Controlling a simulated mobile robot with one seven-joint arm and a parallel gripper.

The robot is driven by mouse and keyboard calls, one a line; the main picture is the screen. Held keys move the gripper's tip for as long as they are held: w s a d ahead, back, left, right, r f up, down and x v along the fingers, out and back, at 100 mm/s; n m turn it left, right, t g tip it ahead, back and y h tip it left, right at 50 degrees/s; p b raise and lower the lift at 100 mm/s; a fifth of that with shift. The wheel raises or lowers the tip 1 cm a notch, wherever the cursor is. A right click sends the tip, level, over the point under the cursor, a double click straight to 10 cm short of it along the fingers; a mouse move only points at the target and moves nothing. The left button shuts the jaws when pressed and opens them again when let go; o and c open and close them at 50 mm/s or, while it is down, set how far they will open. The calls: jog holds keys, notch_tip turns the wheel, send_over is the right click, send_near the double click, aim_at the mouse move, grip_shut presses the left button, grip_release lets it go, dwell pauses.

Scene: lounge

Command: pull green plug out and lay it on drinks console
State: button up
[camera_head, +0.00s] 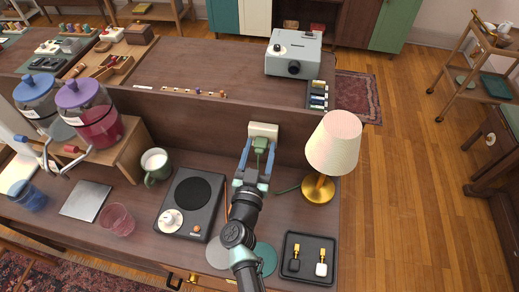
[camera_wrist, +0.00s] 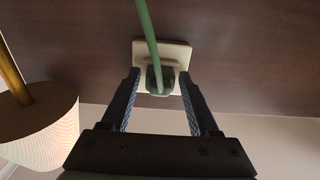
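The green plug (camera_head: 261,144) sits in a cream socket plate (camera_head: 264,130) on the upright wooden panel behind the drinks console (camera_head: 140,215). In the wrist view the plug (camera_wrist: 160,80) is against the plate (camera_wrist: 178,55), with a green cord (camera_wrist: 147,30) running from it. My gripper (camera_head: 258,162) reaches toward the panel. In the wrist view my gripper's fingers (camera_wrist: 160,85) are on either side of the plug, with a visible gap on each side, so it is open. The plug's prongs are hidden.
A lamp (camera_head: 333,145) with a brass base stands close to the right of my gripper. A black tray (camera_head: 308,258) lies front right. Some bare console top shows between these things.

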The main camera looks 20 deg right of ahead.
aim_at(259, 154)
grip_shut()
jog(key=shift+p+v, duration=1.15)
jog(key=shift+v, duration=0.55)
jog(key=shift+p+v, duration=1.05)
jog(key=shift+v, duration=0.9)
jog(key=shift+a, duration=0.1)
jog(key=s+a+f+n+t+y, duration=0.1)
jog(key=s+a+n+t+y, duration=0.2)
jog(key=s+a+n+y, duration=0.3)
jog(key=s+a+y, duration=0.4)
jog(key=s+a, duration=0.1)
jog(key=a, duration=0.2)
jog(key=shift+a+n, duration=0.3)
jog(key=shift+n, duration=0.1)
